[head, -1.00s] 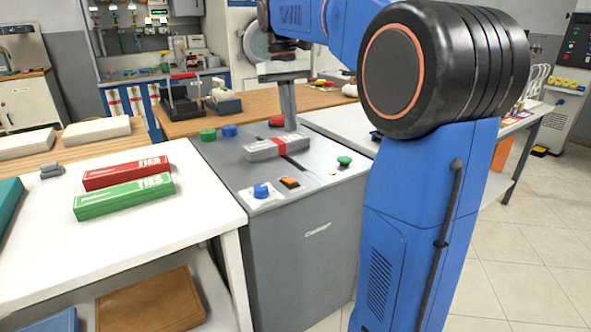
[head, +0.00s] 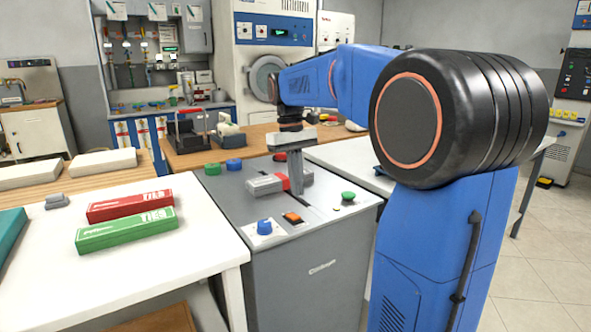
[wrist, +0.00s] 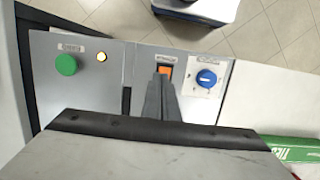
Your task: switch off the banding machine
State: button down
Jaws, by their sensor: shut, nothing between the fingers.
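The banding machine (head: 310,270) is a grey cabinet with a flat top. On its top near the front edge are an orange rocker switch (head: 292,217), a blue knob (head: 264,227) on a white plate and a green button (head: 348,196). My gripper (head: 297,190) is shut and empty, pointing down above the top, behind the orange switch. In the wrist view the fingertips (wrist: 161,78) overlap the lower part of the orange switch (wrist: 165,70); contact cannot be told. The blue knob (wrist: 207,78) is right of it; the green button (wrist: 66,64) and a lit lamp (wrist: 101,57) are left.
A grey bundle with a red band (head: 265,184) lies on the machine top beside my fingers. A white table (head: 60,240) with red and green boxes adjoins on the left.

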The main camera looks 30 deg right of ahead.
aim_at(297, 215)
jog(key=shift+s+f, duration=0.2)
jog(key=shift+f, duration=0.8)
jog(key=shift+s+f, duration=0.15)
jog(key=shift+f, duration=0.8)
jog(key=shift+s+f, duration=0.2)
jog(key=shift+f, duration=0.8)
jog(key=shift+s+f+t, duration=0.2)
jog(key=shift+f+t, duration=0.05)
jog(key=shift+t, duration=0.05)
jog(key=shift+w, duration=0.15)
jog(key=shift+w+r, duration=0.3)
jog(key=shift+w, duration=0.4)
notch_tip(297, 215, up, 14)
jog(key=s, duration=0.2)
jog(key=shift+s+f, duration=0.15)
jog(key=shift+s, duration=0.2)
